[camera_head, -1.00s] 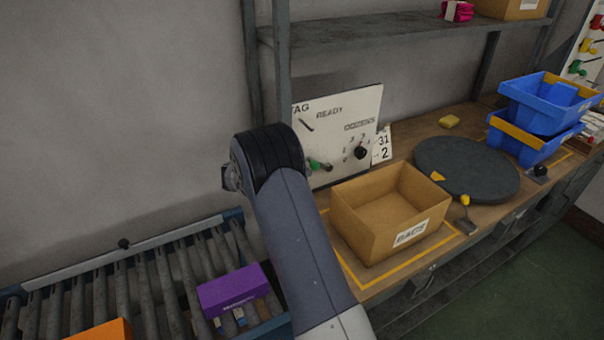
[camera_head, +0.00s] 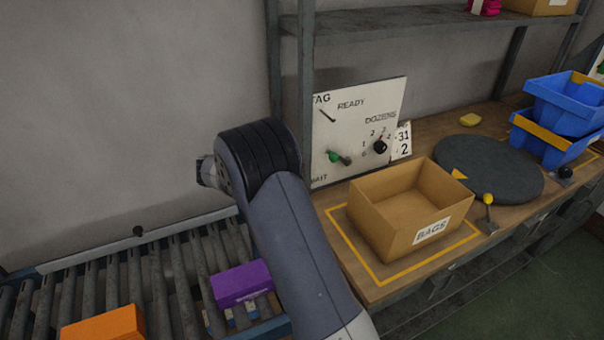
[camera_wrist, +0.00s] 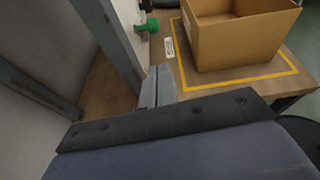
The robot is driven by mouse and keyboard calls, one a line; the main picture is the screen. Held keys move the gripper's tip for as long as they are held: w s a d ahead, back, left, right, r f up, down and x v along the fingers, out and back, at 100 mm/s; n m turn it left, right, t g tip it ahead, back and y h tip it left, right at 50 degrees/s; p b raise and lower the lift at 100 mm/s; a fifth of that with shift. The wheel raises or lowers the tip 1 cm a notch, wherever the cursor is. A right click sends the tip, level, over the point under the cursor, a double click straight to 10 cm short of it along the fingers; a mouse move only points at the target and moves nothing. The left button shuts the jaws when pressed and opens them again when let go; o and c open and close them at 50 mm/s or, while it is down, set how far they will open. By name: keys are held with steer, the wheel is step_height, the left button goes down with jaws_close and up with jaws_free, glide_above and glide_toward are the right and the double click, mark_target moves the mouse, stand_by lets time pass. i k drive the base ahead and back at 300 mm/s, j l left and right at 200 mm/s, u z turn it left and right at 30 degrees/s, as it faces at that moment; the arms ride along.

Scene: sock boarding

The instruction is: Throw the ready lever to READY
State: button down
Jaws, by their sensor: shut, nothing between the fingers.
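The green-ended lever (camera_head: 333,156) sticks out of the white panel (camera_head: 350,98) on the bench in the head view. READY is printed at the panel's top and a partly covered word, seemingly WAIT, at its lower left. The lever sits low, nearer the lower word. The green end also shows at the top of the wrist view (camera_wrist: 149,26). My gripper (camera_wrist: 158,73) has its two grey fingers together with nothing between them. It is apart from the lever, which lies beyond the fingertips.
A black dial knob (camera_head: 380,147) marked DOZENS sits right of the lever. An open BAGS box (camera_head: 448,222) stands in front of the panel. A grey shelf post (camera_head: 306,100) rises at the panel's left edge. A roller conveyor (camera_head: 170,270) carries purple and orange boxes.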

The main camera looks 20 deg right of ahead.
mark_target(341, 160)
steer(key=j, duration=1.5)
steer(key=k, duration=0.05)
